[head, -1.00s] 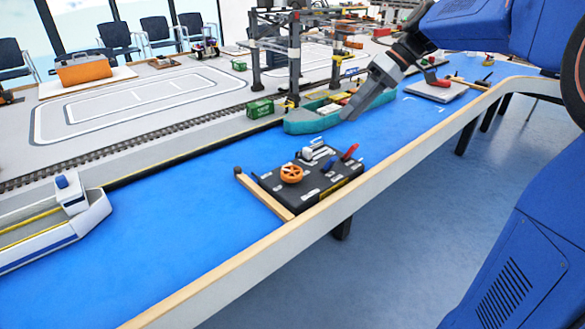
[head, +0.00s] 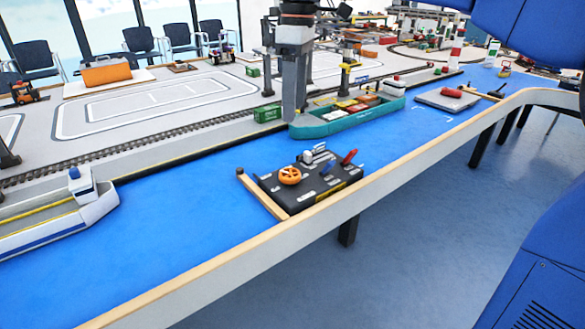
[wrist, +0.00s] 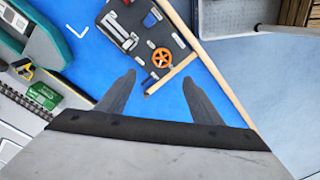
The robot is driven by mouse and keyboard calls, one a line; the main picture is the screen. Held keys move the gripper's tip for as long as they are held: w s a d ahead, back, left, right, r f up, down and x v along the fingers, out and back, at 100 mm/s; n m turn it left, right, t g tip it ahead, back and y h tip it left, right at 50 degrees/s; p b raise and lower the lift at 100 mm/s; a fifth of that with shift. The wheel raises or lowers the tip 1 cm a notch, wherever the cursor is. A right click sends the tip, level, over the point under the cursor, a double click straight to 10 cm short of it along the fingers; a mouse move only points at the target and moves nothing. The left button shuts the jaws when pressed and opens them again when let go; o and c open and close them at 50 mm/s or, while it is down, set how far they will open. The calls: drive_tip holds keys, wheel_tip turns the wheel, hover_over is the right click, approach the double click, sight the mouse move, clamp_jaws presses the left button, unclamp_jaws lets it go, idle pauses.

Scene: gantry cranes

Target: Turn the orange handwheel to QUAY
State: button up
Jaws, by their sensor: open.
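The orange handwheel (head: 290,175) sits on the near-left part of a dark control panel (head: 325,192) on the blue table surface. It also shows in the wrist view (wrist: 162,57), beyond and between my fingers. Its pointer and the QUAY label are too small to read. My gripper (head: 293,112) points down above the table, behind the panel in the head view, and is apart from the wheel. In the wrist view its two fingers (wrist: 158,85) are spread with nothing between them.
A wooden strip (head: 262,194) lies along the panel's left side. A teal ship (head: 350,118) with containers lies behind the panel, close to my gripper. A white ship (head: 85,208) is at left. A raised table edge (head: 330,203) runs in front. Blue surface left of the panel is clear.

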sight(289, 173)
drive_tip(key=shift+n, duration=0.3)
drive_tip(key=f, duration=1.1)
drive_tip(key=s+a+f, duration=0.1)
drive_tip(key=f, duration=0.4)
drive_tip(key=shift+a+f, duration=0.1)
drive_tip(key=shift+f, duration=0.1)
drive_tip(key=c, duration=1.1)
